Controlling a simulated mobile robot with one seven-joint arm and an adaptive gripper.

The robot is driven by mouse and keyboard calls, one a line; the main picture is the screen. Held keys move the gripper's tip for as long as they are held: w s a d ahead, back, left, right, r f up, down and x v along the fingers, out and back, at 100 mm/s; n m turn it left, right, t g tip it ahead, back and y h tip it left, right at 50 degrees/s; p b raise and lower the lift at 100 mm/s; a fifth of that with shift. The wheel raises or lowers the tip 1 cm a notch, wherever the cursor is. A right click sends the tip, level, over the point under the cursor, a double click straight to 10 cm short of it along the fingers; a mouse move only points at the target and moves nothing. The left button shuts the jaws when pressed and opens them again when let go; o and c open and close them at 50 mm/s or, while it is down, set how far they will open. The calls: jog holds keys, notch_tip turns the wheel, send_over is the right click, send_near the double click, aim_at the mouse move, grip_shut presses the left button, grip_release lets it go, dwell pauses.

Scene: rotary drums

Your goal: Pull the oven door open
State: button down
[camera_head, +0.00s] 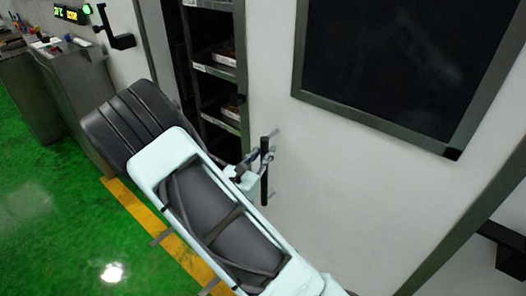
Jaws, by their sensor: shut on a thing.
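The oven door (335,190) is a large white panel with a dark framed window (400,60), filling the right side of the view. A black vertical bar handle (264,185) stands out from it near its left edge. My gripper (264,156) is shut on the handle around its middle; the fingertips are small and partly hidden behind the bar. Left of the door's edge is an opening with dark shelves inside, so the door appears to stand at least partly open. My arm covers the lower part of this opening.
The shelves (216,70) hold trays or boxes. At left are a grey cabinet (75,85), a wall-mounted display (72,14) and a yellow floor line (135,205) on green floor. The green floor at lower left looks clear.

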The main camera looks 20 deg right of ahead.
jog(key=shift+s+d+f, duration=0.15)
jog(key=shift+s, duration=0.05)
jog(key=c, duration=1.8)
grip_release()
jog(key=shift+s, duration=0.1)
jog(key=shift+o, duration=0.2)
jog(key=v, duration=1.2)
